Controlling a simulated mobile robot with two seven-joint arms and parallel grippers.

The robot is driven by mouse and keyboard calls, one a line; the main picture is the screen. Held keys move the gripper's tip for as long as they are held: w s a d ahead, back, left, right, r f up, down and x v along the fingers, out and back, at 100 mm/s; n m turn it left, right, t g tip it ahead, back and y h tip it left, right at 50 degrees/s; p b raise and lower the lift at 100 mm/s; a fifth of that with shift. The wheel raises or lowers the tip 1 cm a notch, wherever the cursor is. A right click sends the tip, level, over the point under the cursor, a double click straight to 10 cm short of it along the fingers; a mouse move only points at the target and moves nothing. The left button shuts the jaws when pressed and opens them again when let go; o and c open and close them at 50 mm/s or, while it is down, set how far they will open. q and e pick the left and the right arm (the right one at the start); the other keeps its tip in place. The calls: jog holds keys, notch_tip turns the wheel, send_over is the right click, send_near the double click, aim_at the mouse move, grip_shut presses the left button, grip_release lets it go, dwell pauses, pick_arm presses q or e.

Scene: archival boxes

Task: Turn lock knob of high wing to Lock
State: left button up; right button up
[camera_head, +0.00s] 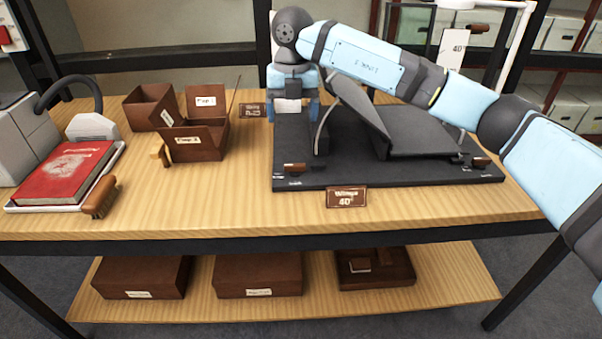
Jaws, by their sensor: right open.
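A black book cradle (400,175) with two wings stands on the wooden table. Its left wing (357,106) is tilted up steeply and propped by a curved grey strut; the right wing (435,138) lies much lower. A small brown knob (296,167) sits at the cradle's front left, with tiny labels too small to read. Another brown knob (481,162) sits at the front right. My right gripper (291,118) is open and points down at the cradle's back left corner, left of the raised wing. Whether it touches anything there is unclear. My left gripper is not in view.
A brown sign (346,197) reading "Wings 40°" stands at the table's front edge. Open brown boxes (195,145) stand left of the cradle. A red book (65,172) and a brush (99,199) lie at the far left.

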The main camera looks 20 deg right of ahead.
aim_at(295, 164)
jog(key=f+b, duration=0.1)
jog(key=f, duration=0.5)
jog(key=f+b, duration=0.1)
jog(key=f, duration=0.5)
jog(key=shift+w+d+b, duration=0.1)
jog(key=shift+d+b, duration=0.1)
jog(key=shift+b, duration=0.1)
jog(key=shift+f, duration=0.75)
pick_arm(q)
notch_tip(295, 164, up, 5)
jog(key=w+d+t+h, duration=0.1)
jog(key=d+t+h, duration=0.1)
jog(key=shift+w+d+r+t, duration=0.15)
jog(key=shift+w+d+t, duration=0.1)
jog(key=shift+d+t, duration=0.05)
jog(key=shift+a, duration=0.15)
pick_arm(e)
jog(key=c, duration=0.9)
